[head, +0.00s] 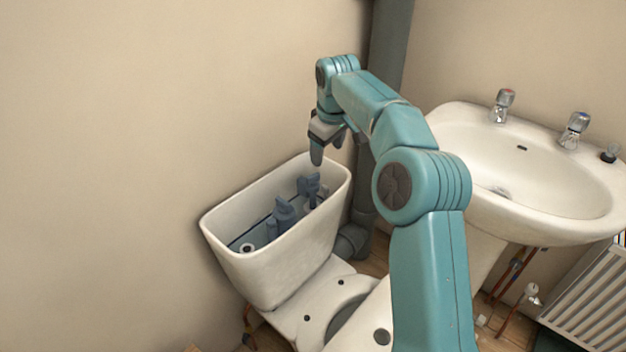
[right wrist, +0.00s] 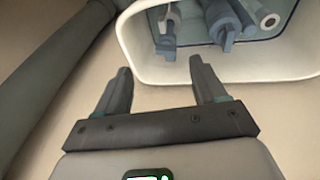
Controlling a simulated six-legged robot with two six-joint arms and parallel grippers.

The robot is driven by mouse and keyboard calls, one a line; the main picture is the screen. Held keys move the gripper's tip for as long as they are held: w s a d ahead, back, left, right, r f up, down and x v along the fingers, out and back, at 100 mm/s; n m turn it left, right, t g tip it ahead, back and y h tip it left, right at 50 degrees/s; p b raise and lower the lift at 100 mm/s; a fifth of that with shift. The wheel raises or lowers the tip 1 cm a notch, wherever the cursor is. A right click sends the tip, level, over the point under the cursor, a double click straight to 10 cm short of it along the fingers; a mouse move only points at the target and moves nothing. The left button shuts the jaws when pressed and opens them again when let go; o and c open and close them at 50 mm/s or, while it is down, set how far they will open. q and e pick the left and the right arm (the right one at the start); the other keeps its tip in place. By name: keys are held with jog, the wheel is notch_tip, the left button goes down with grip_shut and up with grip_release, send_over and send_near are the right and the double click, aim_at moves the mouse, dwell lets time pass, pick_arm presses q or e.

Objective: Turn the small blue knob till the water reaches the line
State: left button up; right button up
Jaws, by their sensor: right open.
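The open toilet cistern (head: 290,257) stands against the wall, with grey-blue valve parts (head: 285,213) inside; they also show at the top of the right wrist view (right wrist: 224,22). I cannot tell for certain which piece is the small blue knob. Dark water seems to show low in the cistern, but its level and the line are not clear. My right gripper (head: 326,152) is above the cistern's far right end, pointing down. In the right wrist view its two fingers (right wrist: 157,68) are apart and empty, short of the cistern rim. My left gripper is out of view.
A white basin (head: 462,135) with two taps stands to the right. A grey pipe (head: 390,45) runs down the corner behind my right arm. The toilet bowl (head: 345,310) is below the cistern, and a radiator (head: 590,310) is at lower right. The space above the cistern's left half is clear.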

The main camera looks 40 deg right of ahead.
notch_tip(320, 180, up, 3)
jog(key=m+t+y, duration=0.1)
jog(key=m+t, duration=0.1)
jog(key=b, duration=0.5)
send_near(314, 176)
jog(key=x, duration=0.8)
jog(key=shift+w+f, duration=0.1)
jog(key=shift+f, duration=0.25)
